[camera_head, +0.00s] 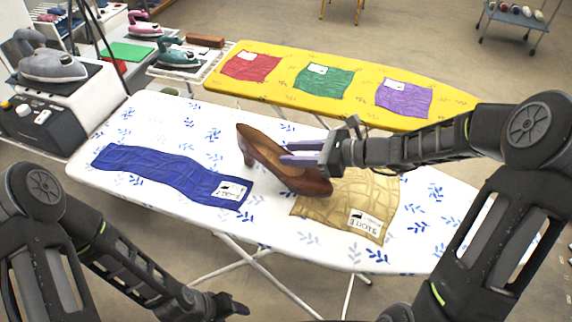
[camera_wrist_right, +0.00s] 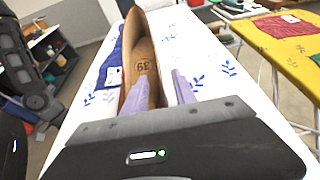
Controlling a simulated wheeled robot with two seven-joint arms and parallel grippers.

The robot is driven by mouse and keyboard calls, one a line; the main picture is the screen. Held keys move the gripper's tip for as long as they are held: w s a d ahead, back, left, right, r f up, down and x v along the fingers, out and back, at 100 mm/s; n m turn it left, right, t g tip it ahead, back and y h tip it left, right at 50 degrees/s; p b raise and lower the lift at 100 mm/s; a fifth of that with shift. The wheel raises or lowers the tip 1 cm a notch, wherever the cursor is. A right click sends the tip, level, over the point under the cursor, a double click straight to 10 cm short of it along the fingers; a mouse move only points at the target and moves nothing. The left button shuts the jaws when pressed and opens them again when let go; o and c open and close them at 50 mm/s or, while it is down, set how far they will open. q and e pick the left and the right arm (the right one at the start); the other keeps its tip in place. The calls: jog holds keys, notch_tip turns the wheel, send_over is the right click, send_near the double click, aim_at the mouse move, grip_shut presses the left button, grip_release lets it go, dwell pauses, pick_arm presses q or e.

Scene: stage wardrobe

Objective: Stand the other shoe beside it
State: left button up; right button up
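A brown heeled shoe (camera_head: 285,165) is at the middle of the white patterned ironing board, its heel to the left and toe at the tan cloth. My right gripper (camera_head: 300,152) is at the shoe's opening, with its purple fingers apart and part of the shoe between them. In the right wrist view the shoe's inside (camera_wrist_right: 143,65) shows the number 39. I cannot tell whether the fingers press on the shoe or whether its sole touches the board. No second shoe shows. My left gripper (camera_head: 230,305) is low at the bottom edge, away from the shoe; its fingers are unclear.
The white ironing board (camera_head: 420,250) carries a blue cloth (camera_head: 165,175) on the left and a tan cloth (camera_head: 345,205) on the right. A yellow board (camera_head: 440,98) behind holds red, green and purple cloths. Irons (camera_head: 55,65) stand at the left. The white board's far left is clear.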

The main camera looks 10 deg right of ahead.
jog(key=shift+c, duration=0.2)
dwell(0.3)
grip_shut()
dwell(1.3)
